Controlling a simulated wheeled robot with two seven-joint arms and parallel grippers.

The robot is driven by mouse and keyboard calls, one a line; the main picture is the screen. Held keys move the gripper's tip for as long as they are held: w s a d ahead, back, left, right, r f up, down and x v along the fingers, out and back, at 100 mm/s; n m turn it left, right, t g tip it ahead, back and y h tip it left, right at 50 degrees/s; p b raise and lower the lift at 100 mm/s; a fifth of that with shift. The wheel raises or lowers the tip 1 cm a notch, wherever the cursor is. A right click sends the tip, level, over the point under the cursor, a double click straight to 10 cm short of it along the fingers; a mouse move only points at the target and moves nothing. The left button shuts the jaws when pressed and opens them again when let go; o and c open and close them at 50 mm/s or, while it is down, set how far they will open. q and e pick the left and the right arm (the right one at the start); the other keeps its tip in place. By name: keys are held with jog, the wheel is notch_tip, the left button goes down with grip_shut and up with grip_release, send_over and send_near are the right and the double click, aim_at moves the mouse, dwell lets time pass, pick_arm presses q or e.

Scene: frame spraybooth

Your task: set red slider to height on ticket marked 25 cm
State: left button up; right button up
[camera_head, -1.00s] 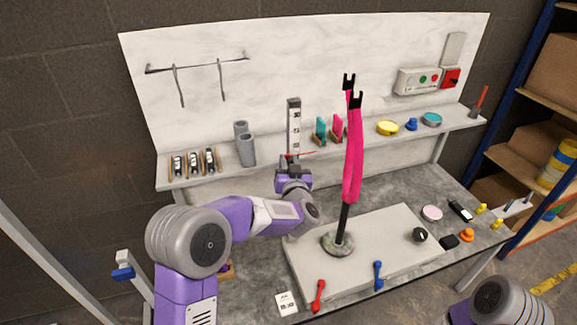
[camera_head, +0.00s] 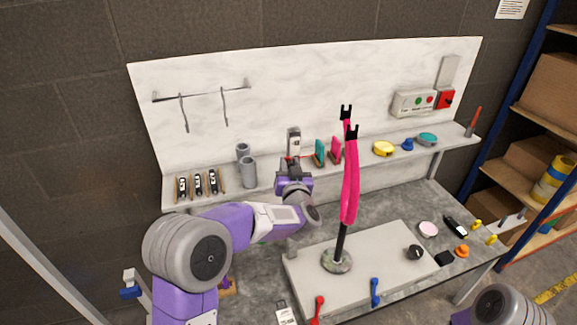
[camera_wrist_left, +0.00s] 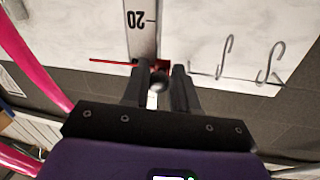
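The upright white scale (camera_head: 294,140) stands at the back shelf, its lower part hidden behind my left gripper (camera_head: 292,166). The red slider (camera_head: 290,158) is on the scale, with its thin pointer sticking out sideways. In the left wrist view the slider's pointer (camera_wrist_left: 112,62) lies near the scale's printed "20" (camera_wrist_left: 140,18), which appears upside down. My left gripper (camera_wrist_left: 160,76) has its fingers closed in on both sides of the slider's dark round knob (camera_wrist_left: 158,82). The ticket (camera_head: 286,315) lies at the table's front, cut by the picture edge; its print is unreadable. My right gripper is out of view.
A pink fork-shaped frame (camera_head: 350,185) stands on the grey plate (camera_head: 385,255), right of my left arm. Grey cups (camera_head: 248,172) and teal and pink pieces (camera_head: 320,152) flank the scale on the shelf. Red (camera_head: 318,308) and blue (camera_head: 375,291) tools lie in front.

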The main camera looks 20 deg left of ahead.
pick_arm(q)
jog(key=shift+o, duration=1.4)
jog(key=shift+d, duration=0.45)
jog(key=shift+a, duration=0.2)
jog(key=v, duration=0.7)
jog(key=shift+s, duration=0.3)
jog(key=shift+d, duration=0.15)
